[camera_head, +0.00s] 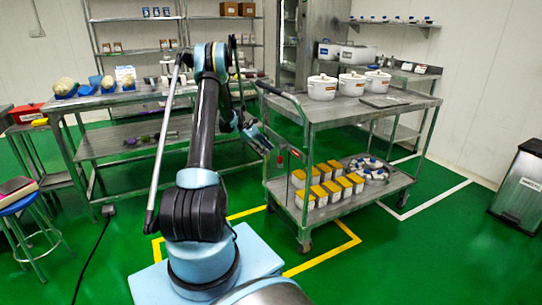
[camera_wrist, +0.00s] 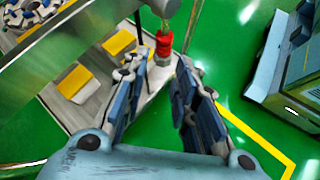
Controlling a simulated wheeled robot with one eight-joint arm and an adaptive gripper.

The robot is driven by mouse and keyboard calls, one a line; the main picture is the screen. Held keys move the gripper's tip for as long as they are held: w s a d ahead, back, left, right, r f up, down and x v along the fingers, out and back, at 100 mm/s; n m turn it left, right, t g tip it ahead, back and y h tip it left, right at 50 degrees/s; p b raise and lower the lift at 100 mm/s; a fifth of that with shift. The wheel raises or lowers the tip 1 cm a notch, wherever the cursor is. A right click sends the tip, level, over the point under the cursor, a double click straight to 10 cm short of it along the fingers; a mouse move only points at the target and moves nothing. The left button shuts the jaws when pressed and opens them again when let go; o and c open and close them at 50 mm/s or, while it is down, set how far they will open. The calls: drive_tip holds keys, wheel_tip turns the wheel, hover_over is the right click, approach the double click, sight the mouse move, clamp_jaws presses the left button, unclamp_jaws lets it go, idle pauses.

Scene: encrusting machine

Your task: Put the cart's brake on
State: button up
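The cart (camera_head: 322,118) is a steel two-shelf trolley on casters, right of the middle in the head view. A small red handle (camera_head: 281,156) is at its left end, below the top shelf. In the wrist view this red handle (camera_wrist: 163,43) hangs from a metal part at the cart's corner, beyond and between my fingertips. I cannot tell whether it is the brake or how it is set. My gripper (camera_head: 262,137) is beside that end of the cart. In the wrist view my gripper (camera_wrist: 166,78) is open and empty, with its fingers apart on either side of the red handle's line.
A steel table (camera_head: 110,103) with blue trays stands at left, a bin (camera_head: 519,180) at far right. Yellow lines (camera_head: 340,253) mark the clear green floor.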

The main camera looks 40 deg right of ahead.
drive_tip(key=v, duration=0.7)
idle(0.4)
